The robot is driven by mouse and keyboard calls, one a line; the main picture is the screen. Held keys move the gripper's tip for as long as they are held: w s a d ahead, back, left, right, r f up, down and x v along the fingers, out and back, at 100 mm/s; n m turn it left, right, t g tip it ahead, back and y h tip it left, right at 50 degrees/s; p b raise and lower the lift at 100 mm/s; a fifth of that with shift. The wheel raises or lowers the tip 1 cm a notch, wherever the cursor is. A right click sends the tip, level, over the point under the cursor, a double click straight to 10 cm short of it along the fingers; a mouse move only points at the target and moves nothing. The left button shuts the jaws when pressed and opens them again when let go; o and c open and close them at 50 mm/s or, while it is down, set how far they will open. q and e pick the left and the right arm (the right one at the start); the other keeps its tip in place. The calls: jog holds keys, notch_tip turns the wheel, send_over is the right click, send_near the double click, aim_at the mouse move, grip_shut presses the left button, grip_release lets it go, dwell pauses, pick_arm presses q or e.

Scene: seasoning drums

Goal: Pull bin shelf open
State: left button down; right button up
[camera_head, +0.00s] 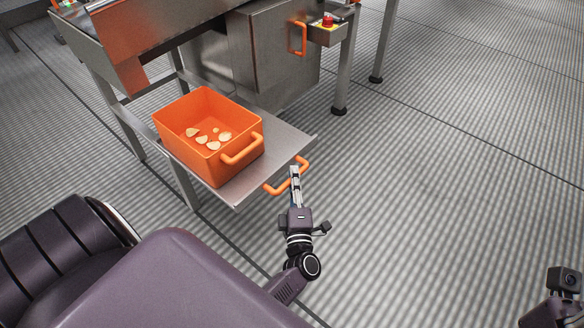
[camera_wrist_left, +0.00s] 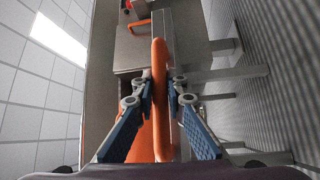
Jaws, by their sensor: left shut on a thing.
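The bin shelf (camera_head: 285,150) is a flat metal tray extending out from under the steel machine toward me. An orange handle (camera_head: 283,187) is on its front edge. My left gripper (camera_head: 295,172) is at this handle and shut on it. In the left wrist view the handle (camera_wrist_left: 160,95) runs between the two fingers of the left gripper (camera_wrist_left: 161,92). An orange bin (camera_head: 185,133) with several pale chips inside stands upright on the shelf. My right gripper (camera_head: 563,282) shows only in part at the lower right, and its fingers are hidden.
The steel machine (camera_head: 265,60) stands behind the shelf, with a cabinet door and another orange handle (camera_head: 298,38). A red button (camera_head: 327,21) sits on a small box. A machine leg (camera_head: 342,85) stands right of the shelf. The ribbed floor (camera_head: 440,170) to the right is clear.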

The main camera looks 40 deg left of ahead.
pick_arm(q)
jog(key=shift+d, duration=0.25)
jog(key=c, duration=1.9)
grip_release()
jog(key=shift+c, duration=0.2)
jog(key=v, duration=0.8)
jog(key=shift+f, duration=0.2)
jog(key=shift+s+d, duration=0.1)
